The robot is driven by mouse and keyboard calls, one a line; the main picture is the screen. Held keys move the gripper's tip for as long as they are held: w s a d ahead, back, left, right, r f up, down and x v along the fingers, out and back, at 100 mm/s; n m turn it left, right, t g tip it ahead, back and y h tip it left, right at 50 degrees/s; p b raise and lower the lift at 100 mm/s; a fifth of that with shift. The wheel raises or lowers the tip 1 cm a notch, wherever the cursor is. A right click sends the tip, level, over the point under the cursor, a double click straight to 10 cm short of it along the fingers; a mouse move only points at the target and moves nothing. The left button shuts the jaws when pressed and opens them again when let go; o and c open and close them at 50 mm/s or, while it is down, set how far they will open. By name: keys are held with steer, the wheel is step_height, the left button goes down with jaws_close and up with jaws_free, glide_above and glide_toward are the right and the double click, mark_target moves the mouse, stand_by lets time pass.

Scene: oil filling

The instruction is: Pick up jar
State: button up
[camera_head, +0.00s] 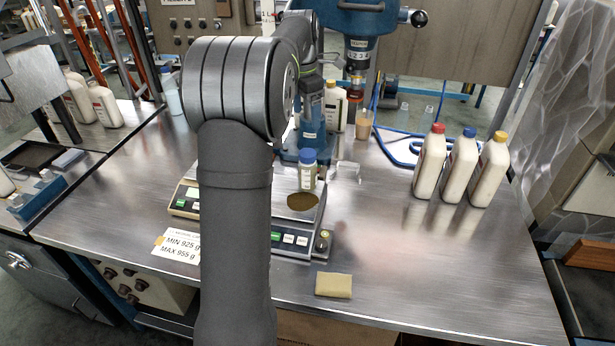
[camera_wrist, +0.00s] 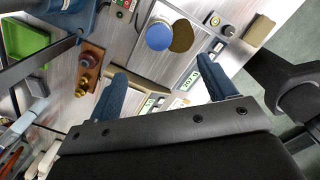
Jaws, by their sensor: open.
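A small pale jar (camera_head: 308,178) with a blue cap stands upright on the scale (camera_head: 300,238), behind a round brown patch (camera_head: 303,202). In the wrist view its blue cap (camera_wrist: 159,36) is seen from above, beyond my fingertips and roughly between their lines, with the brown patch (camera_wrist: 182,36) beside it. My gripper (camera_wrist: 160,66) is open, with two blue fingers spread apart and nothing between them. The jar is apart from both fingers. In the head view my arm covers part of the scale, and the fingers cannot be made out clearly.
Several white bottles stand at the right, with red (camera_head: 431,160), blue (camera_head: 460,165) and yellow (camera_head: 489,168) caps. A blue filling machine (camera_head: 358,20) stands behind, with a brown-filled cup (camera_head: 363,125) near it. A tan pad (camera_head: 333,285) lies near the front edge. The front right table is clear.

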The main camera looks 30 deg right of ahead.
mark_target(309, 152)
steer(key=f, duration=0.4)
steer(key=f+n, duration=0.1)
steer(key=f, duration=0.3)
steer(key=d+f+n, duration=0.1)
steer(key=f, duration=0.3)
steer(key=shift+w+y, duration=0.1)
steer(key=shift+y, duration=0.3)
steer(key=f, duration=0.5)
steer(key=shift+w+a+f, duration=0.1)
steer(key=shift+a+f, duration=0.1)
steer(key=c, duration=1.5)
steer(key=shift+o, duration=0.2)
steer(key=shift+r, duration=0.2)
